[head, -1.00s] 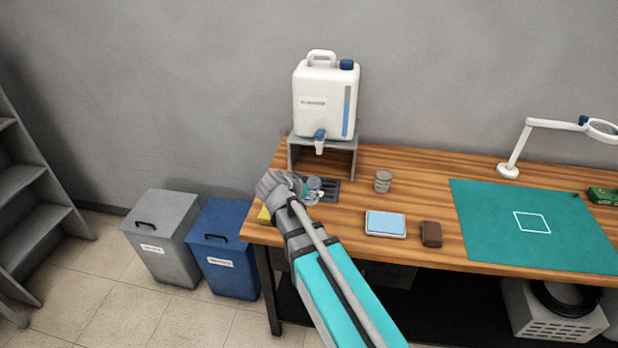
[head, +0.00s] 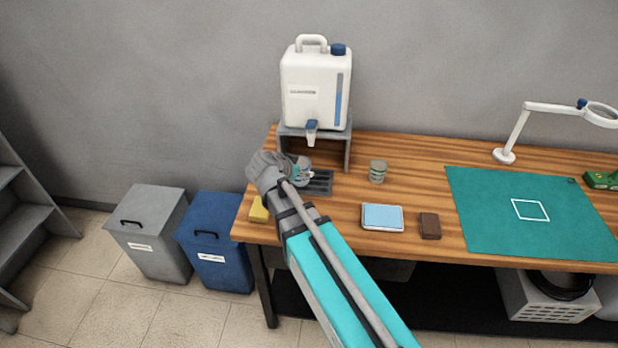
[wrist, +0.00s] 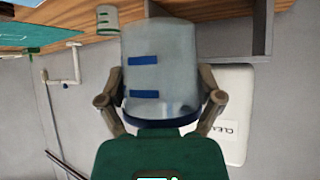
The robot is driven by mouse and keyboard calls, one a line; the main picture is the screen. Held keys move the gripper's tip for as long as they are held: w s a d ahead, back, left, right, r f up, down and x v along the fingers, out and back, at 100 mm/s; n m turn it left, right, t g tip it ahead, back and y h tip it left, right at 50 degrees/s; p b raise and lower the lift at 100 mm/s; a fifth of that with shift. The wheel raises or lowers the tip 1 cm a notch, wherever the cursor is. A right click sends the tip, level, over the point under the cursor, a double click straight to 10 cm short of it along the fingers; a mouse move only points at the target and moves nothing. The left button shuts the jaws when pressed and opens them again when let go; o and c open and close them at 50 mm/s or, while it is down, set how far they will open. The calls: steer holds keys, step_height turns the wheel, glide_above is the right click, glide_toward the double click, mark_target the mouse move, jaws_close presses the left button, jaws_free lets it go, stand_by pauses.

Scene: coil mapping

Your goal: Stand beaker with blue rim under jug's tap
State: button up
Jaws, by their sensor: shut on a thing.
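The beaker with the blue rim (wrist: 150,60) is clear with blue marks. My gripper (wrist: 165,115) is shut around it in the wrist view, which looks upside down, with the rim on the gripper's side. In the head view the beaker (head: 303,166) is partly hidden by my gripper (head: 298,176). It shows just in front of the stand, over or near the slotted dark tray (head: 320,184); I cannot tell whether it touches. The white jug (head: 315,85) stands on the grey stand (head: 347,152). Its tap (head: 311,132) hangs at the front, above and behind the beaker in the picture.
A second beaker with greenish marks (head: 377,171) stands right of the tray. A yellow sponge (head: 258,210) lies at the bench's left edge. A light-blue box (head: 382,217), a brown block (head: 429,226) and a green mat (head: 530,240) are farther right.

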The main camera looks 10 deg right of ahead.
steer(key=d+r+m+g+h+p, duration=0.1)
steer(key=d+m, duration=0.3)
steer(key=d, duration=0.4)
steer(key=shift+s+r+g+h, duration=0.15)
steer(key=shift+s+g+h, duration=0.35)
steer(key=shift+g, duration=0.4)
steer(key=shift+w+a, duration=0.1)
steer(key=shift+w, duration=0.05)
steer(key=w+f+b, duration=0.3)
steer(key=w, duration=0.1)
steer(key=w+a+f+b, duration=0.1)
steer(key=w+f+b, duration=0.2)
steer(key=w, duration=0.1)
steer(key=w+f+b, duration=0.2)
steer(key=w+f, duration=0.1)
steer(key=w, duration=0.2)
steer(key=shift+a+b, duration=0.4)
steer(key=shift+f, duration=0.1)
